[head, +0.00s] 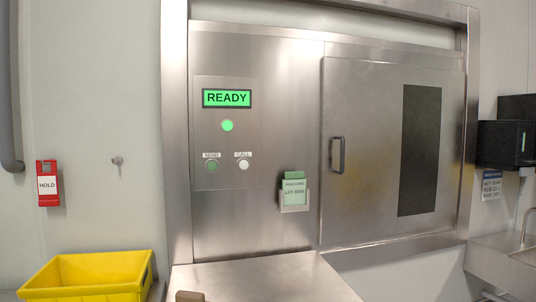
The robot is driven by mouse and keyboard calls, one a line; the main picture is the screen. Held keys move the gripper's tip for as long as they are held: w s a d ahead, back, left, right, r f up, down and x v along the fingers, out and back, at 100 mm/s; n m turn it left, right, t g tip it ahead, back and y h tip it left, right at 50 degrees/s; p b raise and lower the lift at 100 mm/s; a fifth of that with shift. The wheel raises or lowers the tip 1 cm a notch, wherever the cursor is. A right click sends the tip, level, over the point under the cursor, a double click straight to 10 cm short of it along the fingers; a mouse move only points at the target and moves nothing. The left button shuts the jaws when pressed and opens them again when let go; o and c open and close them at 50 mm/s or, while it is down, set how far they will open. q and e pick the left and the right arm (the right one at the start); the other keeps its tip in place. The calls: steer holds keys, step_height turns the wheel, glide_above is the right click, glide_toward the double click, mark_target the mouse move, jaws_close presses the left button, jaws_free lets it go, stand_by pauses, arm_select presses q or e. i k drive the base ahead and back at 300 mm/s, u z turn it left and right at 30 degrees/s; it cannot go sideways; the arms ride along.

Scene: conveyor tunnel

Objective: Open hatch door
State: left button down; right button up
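The hatch door (370,200) is a brushed steel panel on the right half of the steel wall unit. It looks closed and flush with its frame. A dark vertical handle (338,155) is on its left side, and a dark rectangular panel (419,150) is on its right part. Neither of my grippers shows in the head view.
A control panel left of the door has a green READY display (227,98), a SEND button (211,165) and a CALL button (243,164). A card holder (294,197) is beside the door. A steel shelf (265,280) juts out below. A yellow bin (88,274) stands left.

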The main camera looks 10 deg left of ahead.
mark_target(392, 133)
steer(key=u, duration=0.1)
steer(key=i, duration=1.65)
